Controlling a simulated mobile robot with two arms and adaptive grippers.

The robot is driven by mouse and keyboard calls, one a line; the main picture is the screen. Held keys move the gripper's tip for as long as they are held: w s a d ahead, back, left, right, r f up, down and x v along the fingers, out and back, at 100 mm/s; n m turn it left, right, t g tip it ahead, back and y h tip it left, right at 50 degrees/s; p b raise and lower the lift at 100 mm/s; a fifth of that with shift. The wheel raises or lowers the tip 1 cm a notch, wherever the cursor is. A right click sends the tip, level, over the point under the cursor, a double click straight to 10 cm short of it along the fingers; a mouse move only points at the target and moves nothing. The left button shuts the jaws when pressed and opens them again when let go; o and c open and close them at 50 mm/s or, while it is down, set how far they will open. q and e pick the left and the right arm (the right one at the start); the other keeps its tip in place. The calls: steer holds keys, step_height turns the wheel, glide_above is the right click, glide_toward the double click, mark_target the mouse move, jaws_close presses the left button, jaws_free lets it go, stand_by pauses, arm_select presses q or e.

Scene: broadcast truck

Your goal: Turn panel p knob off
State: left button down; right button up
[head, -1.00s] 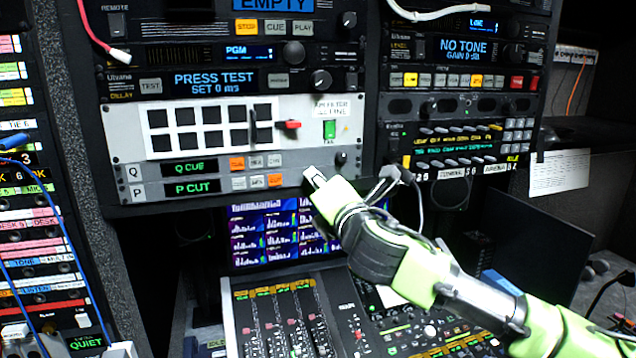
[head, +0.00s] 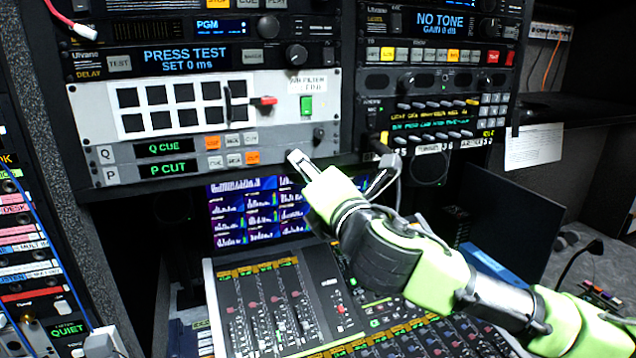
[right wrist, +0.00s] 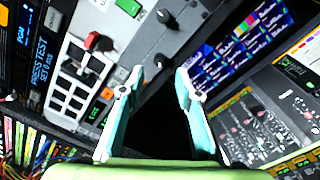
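In the right wrist view a dark round knob (right wrist: 160,60), apparently the P knob, lies just beyond and between my fingertips. Its pointer is too small to read. In the head view my gripper hides that spot. A second dark knob (head: 319,135) sits up and right, in the Q row. My right gripper (head: 297,160) is open and empty (right wrist: 153,82) at the panel's lower right. My left gripper is not in view.
A green lit switch (head: 307,106) and a red-handled lever (head: 262,101) are above on the unit. A meter screen (head: 245,212) and mixing desk (head: 275,310) lie below. A grey cable (head: 388,175) hangs close to the right of the gripper.

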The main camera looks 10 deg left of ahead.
steer(key=v, duration=0.5)
steer(key=shift+s+d, duration=0.1)
steer(key=shift+f, duration=0.1)
